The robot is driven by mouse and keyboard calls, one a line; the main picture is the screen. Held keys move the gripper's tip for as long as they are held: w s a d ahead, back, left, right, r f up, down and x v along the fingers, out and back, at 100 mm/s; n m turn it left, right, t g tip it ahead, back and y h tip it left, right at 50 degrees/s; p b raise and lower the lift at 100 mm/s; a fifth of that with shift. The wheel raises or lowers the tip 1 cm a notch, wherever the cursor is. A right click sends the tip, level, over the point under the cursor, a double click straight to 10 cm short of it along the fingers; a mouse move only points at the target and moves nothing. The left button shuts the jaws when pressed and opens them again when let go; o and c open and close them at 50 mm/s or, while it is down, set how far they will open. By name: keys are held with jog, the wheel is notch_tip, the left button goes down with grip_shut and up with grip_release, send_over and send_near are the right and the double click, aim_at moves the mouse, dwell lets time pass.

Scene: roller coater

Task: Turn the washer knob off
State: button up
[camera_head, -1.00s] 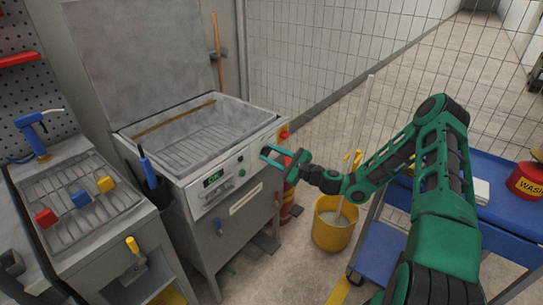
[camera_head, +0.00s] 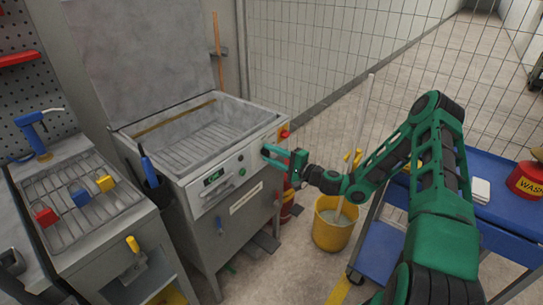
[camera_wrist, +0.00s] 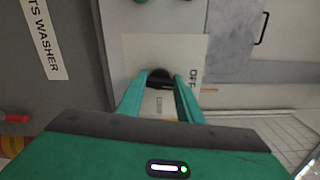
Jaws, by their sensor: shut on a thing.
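The parts washer (camera_head: 232,205) is a grey metal cabinet with its lid raised and a sloped front panel. The black washer knob (camera_wrist: 158,76) sits on a pale label plate marked "OFF" in the wrist view. My gripper (camera_head: 266,152) reaches the right part of the front panel from the right. In the wrist view the two green fingers (camera_wrist: 160,82) are on either side of the knob, shut on it. The fingers hide parts of the knob and plate. In the head view my gripper hides the knob.
A yellow bucket (camera_head: 333,234) with a mop handle stands below my arm. A blue cart (camera_head: 500,203) is at the right with a red waste can (camera_head: 527,180). A wire fence is behind.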

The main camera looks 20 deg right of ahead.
jog(key=shift+d+f+n, duration=0.1)
jog(key=shift+d+n, duration=0.1)
jog(key=shift+n, duration=0.7)
jog(key=o, duration=1.1)
jog(key=shift+a, duration=0.1)
jog(key=v, duration=1)
jog(key=shift+s+d+f, duration=0.1)
jog(key=shift+s+d, duration=0.15)
